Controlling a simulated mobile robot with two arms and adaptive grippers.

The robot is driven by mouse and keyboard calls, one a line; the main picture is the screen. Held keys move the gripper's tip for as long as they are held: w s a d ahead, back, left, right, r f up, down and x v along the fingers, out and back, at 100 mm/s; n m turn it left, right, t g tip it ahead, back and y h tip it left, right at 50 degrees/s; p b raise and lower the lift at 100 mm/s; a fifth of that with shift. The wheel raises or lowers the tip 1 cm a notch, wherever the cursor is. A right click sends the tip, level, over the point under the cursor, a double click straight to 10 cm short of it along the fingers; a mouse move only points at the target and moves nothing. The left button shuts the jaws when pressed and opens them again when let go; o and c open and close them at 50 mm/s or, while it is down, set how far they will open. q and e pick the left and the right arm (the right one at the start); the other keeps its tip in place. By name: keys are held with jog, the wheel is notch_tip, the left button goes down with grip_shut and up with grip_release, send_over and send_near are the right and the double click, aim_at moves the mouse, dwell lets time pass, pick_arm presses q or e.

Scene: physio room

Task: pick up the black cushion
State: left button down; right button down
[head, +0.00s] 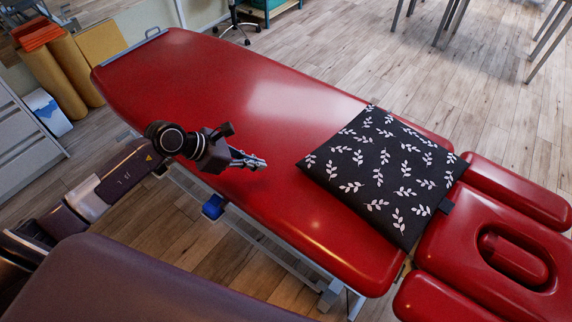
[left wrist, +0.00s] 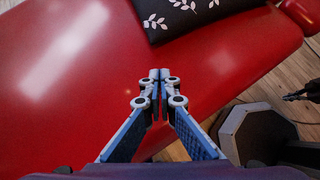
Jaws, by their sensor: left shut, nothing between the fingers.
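The black cushion (head: 385,175) is flat and square with a white leaf pattern. It lies on the red treatment table (head: 220,100), near the headrest end. A small dark tab sticks out at its right corner. Its near part also shows at the top of the left wrist view (left wrist: 175,18). My left gripper (head: 262,163) is over the near side of the red table, to the left of the cushion and apart from it. In the left wrist view its fingertips (left wrist: 158,75) meet, with nothing between them.
The red headrest (head: 440,265) with side pads adjoins the table's right end. A dark padded surface (head: 130,285) fills the lower left. Yellow rolls (head: 65,75) and a grey drawer unit (head: 22,145) stand at left. Table legs (head: 450,20) are at top right.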

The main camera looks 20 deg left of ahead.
pick_arm(q)
jog(key=b+x, duration=0.5)
jog(key=x, duration=0.5)
jog(key=shift+s+f, duration=0.1)
jog(key=shift+s, duration=0.05)
jog(key=shift+w+d, duration=1.15)
jog(key=shift+d, duration=0.1)
jog(key=shift+w+d, duration=0.25)
jog(key=shift+d, duration=0.05)
